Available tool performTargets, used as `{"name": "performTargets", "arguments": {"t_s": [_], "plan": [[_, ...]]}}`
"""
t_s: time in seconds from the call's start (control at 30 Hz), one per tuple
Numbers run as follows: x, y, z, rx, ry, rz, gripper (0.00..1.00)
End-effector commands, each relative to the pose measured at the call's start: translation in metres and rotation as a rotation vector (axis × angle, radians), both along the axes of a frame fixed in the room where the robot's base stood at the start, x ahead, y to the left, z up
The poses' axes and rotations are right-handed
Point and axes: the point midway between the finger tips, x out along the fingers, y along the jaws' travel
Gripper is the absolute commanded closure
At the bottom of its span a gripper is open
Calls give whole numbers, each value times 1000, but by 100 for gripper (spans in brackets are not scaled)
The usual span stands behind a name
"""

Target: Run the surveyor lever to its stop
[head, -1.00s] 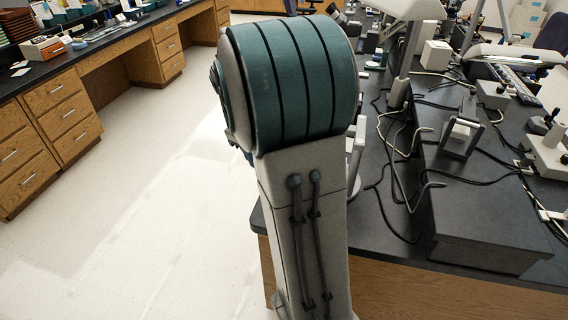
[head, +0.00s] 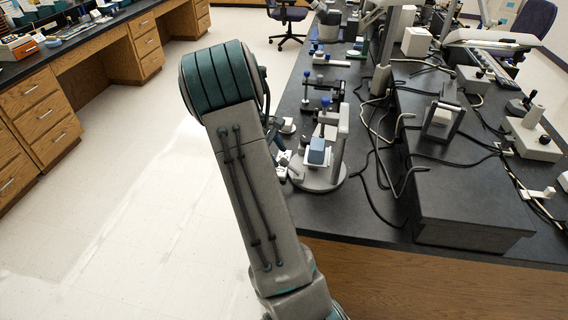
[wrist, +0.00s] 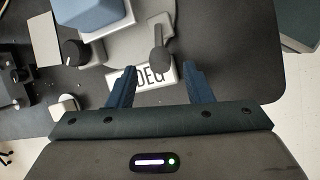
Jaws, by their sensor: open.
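The surveyor is a grey stand with a round base (head: 322,181), an upright post and a blue block (head: 317,152) at the bench's near left corner. In the wrist view, the blue block (wrist: 92,12) is at the top. The dark grey lever (wrist: 158,48) has a rounded end and extends from the grey base towards my gripper (wrist: 159,70). My gripper is open. Its two blue fingers are apart, either side of the lever's rounded end, with nothing clasped. Whether either finger touches the lever cannot be told. In the head view my arm hides most of the gripper.
A white lettered plate (wrist: 143,77) lies beneath the lever's end. A black knob (wrist: 74,53) and small devices are to its left. A dark box (head: 465,205) and loose cables (head: 377,170) lie right of the surveyor. The floor (head: 140,200) left of the bench is clear.

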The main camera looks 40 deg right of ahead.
Motion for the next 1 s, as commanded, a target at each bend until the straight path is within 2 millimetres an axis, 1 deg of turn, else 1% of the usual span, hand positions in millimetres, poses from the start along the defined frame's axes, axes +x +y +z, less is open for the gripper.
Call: {"name": "performTargets", "arguments": {"t_s": [0.03, 0.1, 0.3, 0.47, 0.7, 0.77, 0.8, 0.87, 1.0], "plan": [[-3, -4, -10, 1, 4, -2, 54], [-6, -8, -21, 1, 4, -1, 54], [-11, -18, -43, 0, 1, -1, 54], [-12, -20, -49, 0, -1, 0, 54], [-12, -20, -49, 0, -1, 0, 54], [-12, -20, -49, 0, -1, 0, 71], [-12, -20, -49, 0, -1, 0, 82], [-12, -20, -49, 0, -1, 0, 98], [-12, -20, -49, 1, -2, 0, 99]]}}
